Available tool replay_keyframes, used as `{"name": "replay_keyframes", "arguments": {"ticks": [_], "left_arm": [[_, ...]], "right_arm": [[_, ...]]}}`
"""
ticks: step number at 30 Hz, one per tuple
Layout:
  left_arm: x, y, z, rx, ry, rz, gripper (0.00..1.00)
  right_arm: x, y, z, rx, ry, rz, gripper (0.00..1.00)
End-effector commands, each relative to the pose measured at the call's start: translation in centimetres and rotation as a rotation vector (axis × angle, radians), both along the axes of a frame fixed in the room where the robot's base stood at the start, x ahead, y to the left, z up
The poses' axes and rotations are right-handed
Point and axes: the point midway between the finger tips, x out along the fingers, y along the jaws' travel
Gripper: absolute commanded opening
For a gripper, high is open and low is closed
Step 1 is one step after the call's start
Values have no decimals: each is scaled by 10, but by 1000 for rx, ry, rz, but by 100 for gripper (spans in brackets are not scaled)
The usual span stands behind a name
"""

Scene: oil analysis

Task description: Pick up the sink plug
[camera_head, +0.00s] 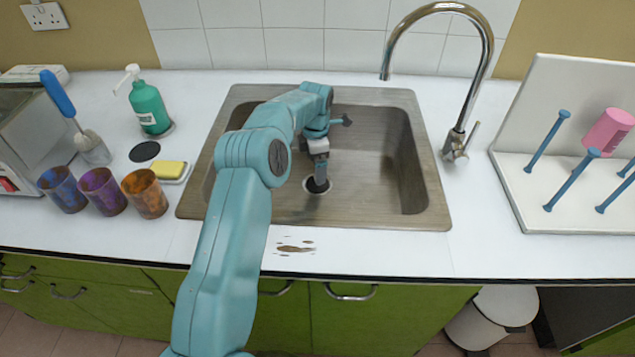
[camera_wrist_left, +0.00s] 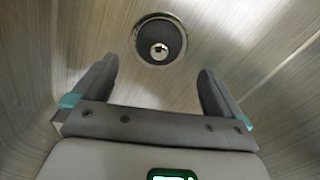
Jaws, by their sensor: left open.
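The sink plug (camera_wrist_left: 160,40) is a dark round disc with a shiny metal knob at its centre, sitting inside a pale metal drain ring on the sink floor. In the head view the plug (camera_head: 318,185) shows as a dark spot in the drain, partly covered by my gripper. My left gripper (camera_head: 318,165) reaches down into the sink above the drain. In the wrist view its two grey fingers (camera_wrist_left: 158,72) are spread apart with nothing between them, and the plug shows just beyond their tips, roughly centred. My right gripper is not in view.
The sink (camera_head: 432,205) has raised walls around my gripper. A tall faucet (camera_head: 480,70) stands at its right. Several cups (camera_head: 103,190), a yellow sponge (camera_head: 168,169), a black disc (camera_head: 145,151) and a green soap bottle (camera_head: 149,108) are left. A drying rack (camera_head: 560,190) stands right.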

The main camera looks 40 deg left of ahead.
Motion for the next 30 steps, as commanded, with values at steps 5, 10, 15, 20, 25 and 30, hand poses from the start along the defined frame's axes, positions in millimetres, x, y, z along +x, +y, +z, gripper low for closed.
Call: {"name": "replay_keyframes", "arguments": {"ticks": [5,10,15,20,25,30], "left_arm": [[2,0,-14,-1,2,-1,100],[7,0,-42,-1,3,-1,100],[8,1,-59,0,1,-1,100],[8,1,-60,0,1,-1,100],[8,1,-60,-1,2,-1,64],[8,1,-59,-1,2,-1,40]], "right_arm": [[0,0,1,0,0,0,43],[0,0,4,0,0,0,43],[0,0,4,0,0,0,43],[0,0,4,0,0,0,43],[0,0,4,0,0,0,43],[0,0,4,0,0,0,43]]}}
